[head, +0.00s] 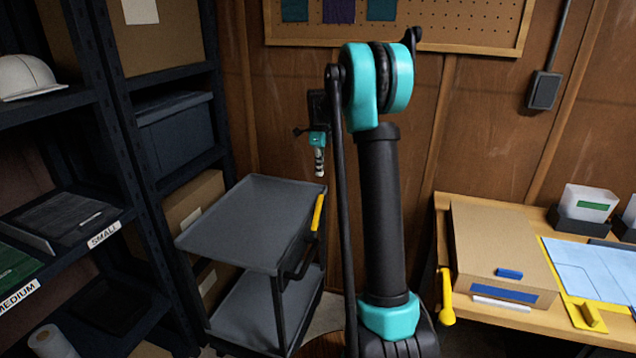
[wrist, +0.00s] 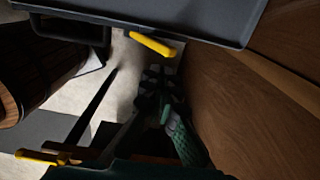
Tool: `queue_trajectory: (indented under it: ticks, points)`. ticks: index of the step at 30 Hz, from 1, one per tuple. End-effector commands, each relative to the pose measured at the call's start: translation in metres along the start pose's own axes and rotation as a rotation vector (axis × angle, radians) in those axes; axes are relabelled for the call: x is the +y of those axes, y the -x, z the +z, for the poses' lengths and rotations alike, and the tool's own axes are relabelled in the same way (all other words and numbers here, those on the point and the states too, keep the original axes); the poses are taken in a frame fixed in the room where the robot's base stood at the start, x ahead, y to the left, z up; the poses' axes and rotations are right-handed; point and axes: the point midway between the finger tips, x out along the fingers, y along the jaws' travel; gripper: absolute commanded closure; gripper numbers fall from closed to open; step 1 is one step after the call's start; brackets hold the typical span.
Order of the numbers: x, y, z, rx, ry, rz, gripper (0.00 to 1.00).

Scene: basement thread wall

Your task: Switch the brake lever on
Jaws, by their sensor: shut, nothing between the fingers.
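A yellow lever (head: 317,212), which looks like the brake lever, sits slanted at the right side of the grey two-shelf cart (head: 245,222). In the wrist view the yellow lever (wrist: 153,44) lies below the edge of the cart (wrist: 190,20). My gripper (wrist: 163,78) is shut and empty, pointing toward the floor. In the picture its tips are just below the lever, with a small gap; the depth between them is hard to tell. In the head view my teal and black arm end hangs above the lever, partly beside my larger arm links.
A wooden bench (head: 480,310) stands at the right with a cardboard box (head: 500,245) and another yellow handle (head: 446,296) at its front left. Dark shelving (head: 130,140) closes the left side. The wooden wall (wrist: 235,110) is close to the right in the wrist view.

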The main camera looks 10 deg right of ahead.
Motion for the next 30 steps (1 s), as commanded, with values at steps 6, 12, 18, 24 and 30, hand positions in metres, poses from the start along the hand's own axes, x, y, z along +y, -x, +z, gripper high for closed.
queue_trajectory:
  ticks: [6,12,18,24,30]
  points:
    - [-0.006,0.017,0.0,0.0,0.0,0.0,1.0]
    - [-0.006,0.018,0.0,0.0,0.0,0.0,1.0]
    - [-0.004,0.018,-0.001,-0.001,0.008,-0.001,1.0]
    - [0.028,0.017,-0.015,-0.015,0.208,-0.034,1.0]
    - [0.096,0.006,-0.047,-0.023,0.617,-0.107,1.0]
